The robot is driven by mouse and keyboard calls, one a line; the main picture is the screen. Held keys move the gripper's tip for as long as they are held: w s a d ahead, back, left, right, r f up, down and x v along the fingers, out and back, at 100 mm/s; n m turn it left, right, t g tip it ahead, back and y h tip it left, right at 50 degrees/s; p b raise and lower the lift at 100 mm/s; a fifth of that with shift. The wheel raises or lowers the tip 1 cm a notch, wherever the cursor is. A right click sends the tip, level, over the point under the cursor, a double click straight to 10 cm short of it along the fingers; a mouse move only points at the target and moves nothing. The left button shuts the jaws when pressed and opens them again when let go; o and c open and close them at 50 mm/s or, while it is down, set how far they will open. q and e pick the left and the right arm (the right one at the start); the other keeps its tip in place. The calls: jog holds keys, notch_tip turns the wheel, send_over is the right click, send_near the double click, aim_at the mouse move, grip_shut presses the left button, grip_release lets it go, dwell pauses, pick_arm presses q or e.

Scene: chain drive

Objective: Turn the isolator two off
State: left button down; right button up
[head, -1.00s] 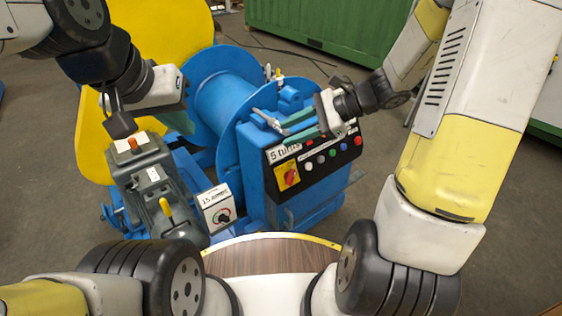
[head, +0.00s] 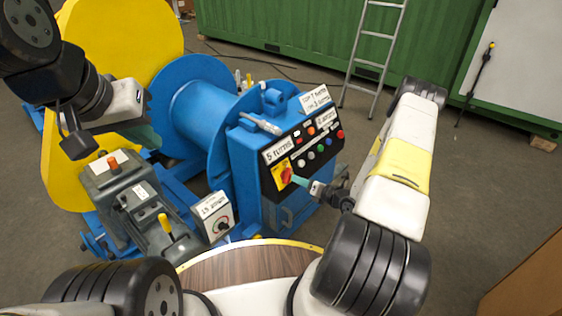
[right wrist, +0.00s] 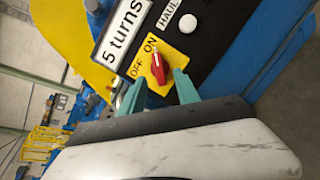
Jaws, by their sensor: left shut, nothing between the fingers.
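A red rotary handle (head: 286,176) on a yellow plate sits at the lower left of the blue machine's black panel, below a "5 turns" label. In the right wrist view the red handle (right wrist: 158,68) points toward ON, with OFF to its left on the yellow plate (right wrist: 172,58). No marking reading "isolator two" is legible. My right gripper (head: 299,181) is at the handle. Its two teal fingers (right wrist: 160,91) are apart, one on either side of the handle; contact cannot be told. My left gripper (head: 148,137) is shut and empty at upper left, above the grey control box.
The black panel (head: 306,152) carries several coloured buttons near the handle. A white box with a dial (head: 215,216) and a grey lever box (head: 128,188) stand left. A blue drum (head: 203,103) is behind. A ladder (head: 374,62) leans on a green container (head: 290,30).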

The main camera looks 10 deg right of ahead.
aim_at(290, 176)
jog(key=x, duration=0.6)
jog(key=shift+w+a, duration=0.15)
jog(key=shift+w, duration=0.05)
grip_shut()
